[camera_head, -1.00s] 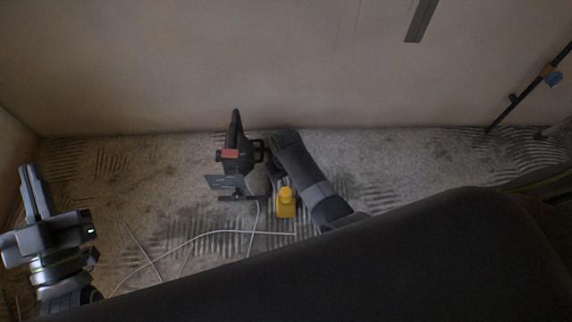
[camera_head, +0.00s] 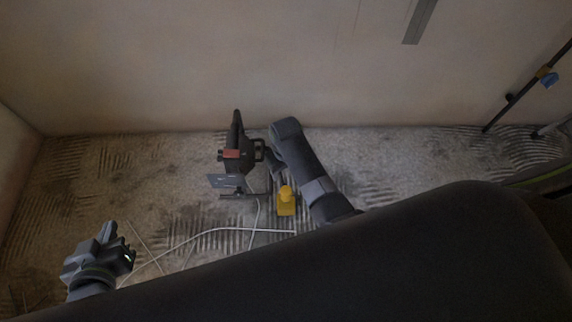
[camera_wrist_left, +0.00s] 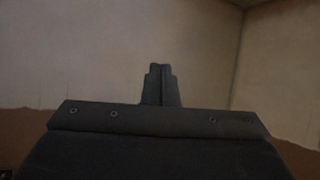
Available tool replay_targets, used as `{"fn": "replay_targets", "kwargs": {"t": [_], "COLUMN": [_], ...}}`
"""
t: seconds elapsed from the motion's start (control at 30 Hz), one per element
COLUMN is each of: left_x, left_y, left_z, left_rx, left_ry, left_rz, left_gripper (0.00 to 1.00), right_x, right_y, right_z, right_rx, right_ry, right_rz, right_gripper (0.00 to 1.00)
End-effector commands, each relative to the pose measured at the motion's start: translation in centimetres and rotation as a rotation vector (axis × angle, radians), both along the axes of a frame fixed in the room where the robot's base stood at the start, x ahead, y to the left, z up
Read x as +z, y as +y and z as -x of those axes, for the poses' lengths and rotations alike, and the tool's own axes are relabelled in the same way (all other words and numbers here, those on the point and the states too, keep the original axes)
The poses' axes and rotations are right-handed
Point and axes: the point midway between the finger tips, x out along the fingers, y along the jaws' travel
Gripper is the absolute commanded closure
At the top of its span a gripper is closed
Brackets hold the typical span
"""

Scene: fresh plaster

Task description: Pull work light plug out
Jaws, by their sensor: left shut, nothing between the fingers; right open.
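The work light (camera_head: 237,134), dark with a reddish patch and a handle, stands on the floor near the wall. A thin pale cable (camera_head: 258,212) runs from near its foot across the floor. A plug cannot be made out. A yellow thing (camera_head: 286,203) stands just right of the light's foot. My left gripper (camera_head: 108,231) is at the lower left, well apart from the light; its fingers are together and empty in the left wrist view (camera_wrist_left: 160,84). My right gripper (camera_head: 272,172) is small and dark, open, between the light and the yellow thing; its fingertips are hard to see.
The plaster wall (camera_head: 300,70) rises behind the light. A dark pole with a blue piece (camera_head: 549,79) leans at the far right. The floor (camera_head: 85,180) left of the light is mostly clear. Cable lies across the floor near my left gripper.

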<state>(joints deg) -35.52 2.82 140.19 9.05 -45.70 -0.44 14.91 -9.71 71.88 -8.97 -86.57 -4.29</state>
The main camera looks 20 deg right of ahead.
Motion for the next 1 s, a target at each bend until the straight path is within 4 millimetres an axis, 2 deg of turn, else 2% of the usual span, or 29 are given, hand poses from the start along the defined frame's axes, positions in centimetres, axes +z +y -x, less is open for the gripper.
{"fn": "replay_targets", "kwargs": {"t": [0.1,0.3,1.0], "left_x": [-1.2,-2.5,-2.7], "left_y": [-0.3,-0.6,-0.7], "left_z": [1.1,2.3,2.5], "left_rx": [-0.007,-0.015,-0.016], "left_ry": [0.087,0.172,0.186], "left_rz": [0.022,0.041,0.045], "left_gripper": [1.0,1.0,1.0], "right_x": [0.6,1.0,1.0], "right_y": [0.0,0.0,-0.2], "right_z": [0.0,0.0,0.1], "right_rx": [0.0,0.0,-0.005], "right_ry": [0.0,-0.001,-0.006], "right_rz": [0.0,0.0,-0.002], "right_gripper": [0.41,0.41,0.41]}}
